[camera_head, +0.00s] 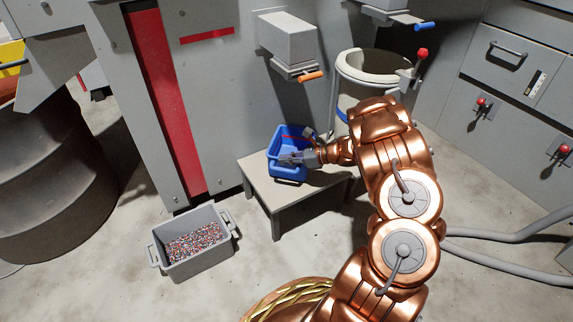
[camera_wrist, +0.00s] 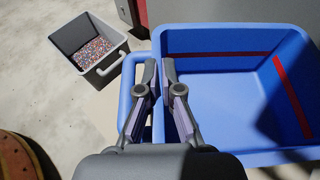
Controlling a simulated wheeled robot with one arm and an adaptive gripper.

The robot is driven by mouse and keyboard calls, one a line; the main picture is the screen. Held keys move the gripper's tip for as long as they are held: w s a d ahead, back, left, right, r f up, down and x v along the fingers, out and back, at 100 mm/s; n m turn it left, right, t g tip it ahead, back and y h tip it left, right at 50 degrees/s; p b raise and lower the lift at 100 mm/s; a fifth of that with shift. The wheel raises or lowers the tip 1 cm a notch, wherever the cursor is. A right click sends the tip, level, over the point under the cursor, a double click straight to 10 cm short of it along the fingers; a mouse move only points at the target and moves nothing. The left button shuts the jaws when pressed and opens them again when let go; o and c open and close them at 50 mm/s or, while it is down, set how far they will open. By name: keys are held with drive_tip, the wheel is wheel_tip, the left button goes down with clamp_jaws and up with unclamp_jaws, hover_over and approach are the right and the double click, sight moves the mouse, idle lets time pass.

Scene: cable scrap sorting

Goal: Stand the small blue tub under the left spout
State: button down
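The small blue tub (camera_head: 274,160) is at the left part of a low grey table (camera_head: 262,190), below the left spout (camera_head: 289,70) with the orange handle. It is empty, upright, and has a red stripe inside; I cannot tell whether it bears fully on the table. In the wrist view the tub (camera_wrist: 235,100) fills the right side, with its loop handle (camera_wrist: 128,85) to the left. My gripper (camera_head: 291,158) is at the tub's edge. In the wrist view its fingers (camera_wrist: 160,66) are close together on either side of the rim near the handle, seemingly gripping it.
A grey bin (camera_head: 197,268) of coloured granules stands on the floor left of the table; it also shows in the wrist view (camera_wrist: 68,65). A second spout with a blue handle (camera_head: 425,26) hangs above a large round container (camera_head: 345,78). Hoses (camera_head: 500,232) lie at right.

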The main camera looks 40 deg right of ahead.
drive_tip(key=shift+f, duration=0.6)
drive_tip(key=c, duration=1.3)
unclamp_jaws()
drive_tip(key=shift+r, duration=0.15)
drive_tip(key=shift+r, duration=0.15)
drive_tip(key=p+v, duration=0.4)
drive_tip(key=v, duration=0.8)
